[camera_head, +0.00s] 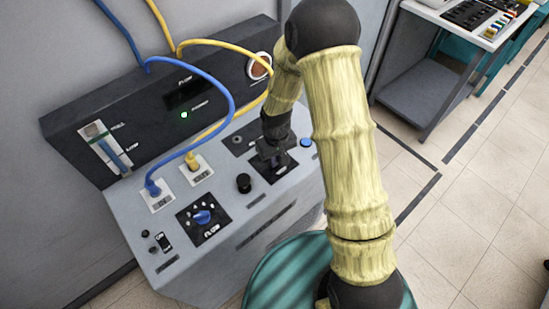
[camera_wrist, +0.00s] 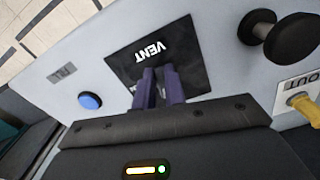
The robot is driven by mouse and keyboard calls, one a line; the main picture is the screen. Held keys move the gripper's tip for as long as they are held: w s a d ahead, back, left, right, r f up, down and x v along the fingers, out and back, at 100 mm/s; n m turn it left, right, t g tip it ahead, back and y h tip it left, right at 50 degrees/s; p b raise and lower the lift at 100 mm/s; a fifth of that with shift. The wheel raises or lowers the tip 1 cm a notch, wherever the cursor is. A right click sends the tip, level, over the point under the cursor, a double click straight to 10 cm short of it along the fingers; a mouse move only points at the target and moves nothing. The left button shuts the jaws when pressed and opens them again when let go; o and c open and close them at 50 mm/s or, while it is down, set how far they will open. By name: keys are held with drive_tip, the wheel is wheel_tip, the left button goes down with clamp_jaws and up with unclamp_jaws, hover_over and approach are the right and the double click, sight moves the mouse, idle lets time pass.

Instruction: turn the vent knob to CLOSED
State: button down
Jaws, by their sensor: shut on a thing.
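The vent plate is a black square with the white word VENT; it shows in the wrist view (camera_wrist: 195,62) and on the grey console in the head view (camera_head: 286,172). My gripper (camera_wrist: 160,74) is over this plate, its two purple-grey fingers close together and shut on the vent knob. In the head view my gripper (camera_head: 270,156) points down at the same plate. The knob itself is hidden by the fingers, so its pointer and the position it is turned to cannot be read.
A blue button (camera_head: 306,142) and a black round knob (camera_head: 243,184) flank the vent plate. A blue flow knob (camera_head: 202,216) sits further left. A blue hose (camera_head: 226,88) and a yellow hose (camera_head: 252,106) arch up from sockets on the console.

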drive_tip(key=shift+w+d+n, duration=0.1)
drive_tip(key=shift+w+n, duration=0.1)
drive_tip(key=shift+n, duration=1.1)
drive_tip(key=c, duration=1.5)
unclamp_jaws()
drive_tip(key=shift+o, duration=0.2)
wheel_tip(320, 180, up, 18)
drive_tip(key=shift+f, duration=0.25)
